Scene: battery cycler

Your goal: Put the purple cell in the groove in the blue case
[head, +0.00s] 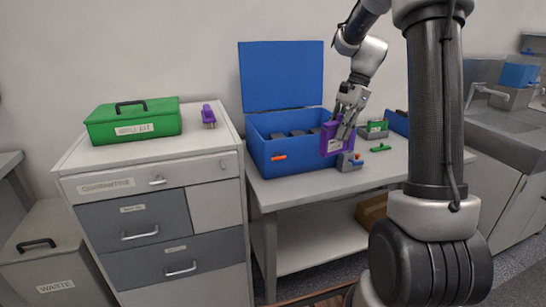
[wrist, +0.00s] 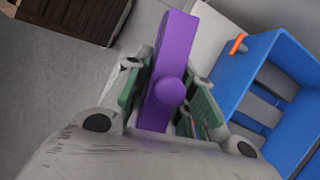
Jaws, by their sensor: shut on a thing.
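My gripper (head: 343,128) is shut on the purple cell (head: 331,140), a flat block with a pale label. It holds the cell up in front of the right part of the blue case (head: 290,163). In the wrist view the purple cell (wrist: 172,62) stands edge-on between the two fingers, with a round knob on it. The blue case stands on the table with its lid (head: 281,75) raised. Grey blocks or dividers show inside the case, which also appears in the wrist view (wrist: 238,76). The groove itself cannot be made out clearly.
A grey device (head: 349,162) and a green piece (head: 381,148) lie right of the case. An orange latch (head: 279,157) sits on the case front. A green box (head: 133,121) and another purple object (head: 208,116) stand on the drawer cabinet (head: 85,165) at left.

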